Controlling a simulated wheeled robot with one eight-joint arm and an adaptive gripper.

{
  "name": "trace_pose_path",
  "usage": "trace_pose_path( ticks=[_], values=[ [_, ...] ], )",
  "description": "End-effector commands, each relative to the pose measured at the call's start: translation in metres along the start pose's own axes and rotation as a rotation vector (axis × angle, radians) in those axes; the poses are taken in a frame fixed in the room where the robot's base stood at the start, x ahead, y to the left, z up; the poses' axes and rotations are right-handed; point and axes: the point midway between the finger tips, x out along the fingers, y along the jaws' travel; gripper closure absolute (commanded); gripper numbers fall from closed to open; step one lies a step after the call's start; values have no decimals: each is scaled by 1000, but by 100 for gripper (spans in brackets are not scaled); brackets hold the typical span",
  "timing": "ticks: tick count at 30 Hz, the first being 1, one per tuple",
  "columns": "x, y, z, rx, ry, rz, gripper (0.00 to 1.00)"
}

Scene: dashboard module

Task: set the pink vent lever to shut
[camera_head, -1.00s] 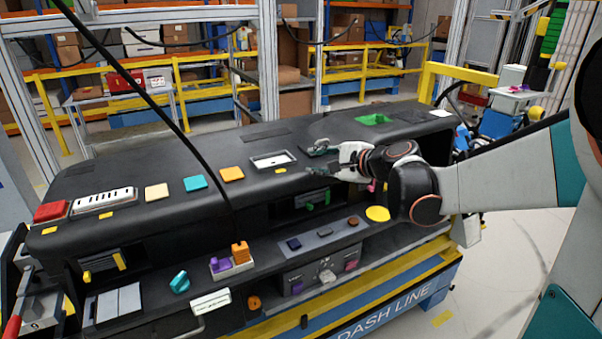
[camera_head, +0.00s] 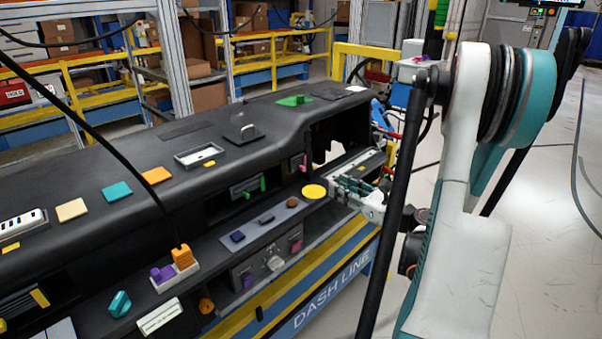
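The pink vent lever (camera_head: 303,163) stands at a small dark vent in the dashboard's right part, above and left of the yellow disc. It looks roughly upright; its exact setting is too small to tell. My gripper (camera_head: 340,187) is at the dashboard's right front edge, right of and below the lever and apart from it. Its fingers point left, toward the yellow disc. They overlap in this view, so their opening is unclear. I see nothing held.
A green vent lever (camera_head: 262,184) sits left of the pink one. A yellow disc (camera_head: 314,191) lies between my gripper and the vents. The lower panel has a pink knob (camera_head: 296,246) and a purple knob (camera_head: 248,281). An open cavity (camera_head: 335,150) lies right of the pink lever.

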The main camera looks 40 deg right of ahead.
Motion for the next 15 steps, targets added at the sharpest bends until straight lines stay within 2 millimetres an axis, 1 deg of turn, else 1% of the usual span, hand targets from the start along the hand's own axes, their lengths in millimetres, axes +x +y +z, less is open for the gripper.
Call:
trace_pose_path(
  ticks=[2,5,8,15],
  values=[
    [-5,-3,-2,18,-9,-6,70],
    [0,-3,-3,25,-11,-6,70],
    [12,-2,-3,23,-11,-4,70],
    [59,-2,-3,21,-10,-3,70]
  ],
)
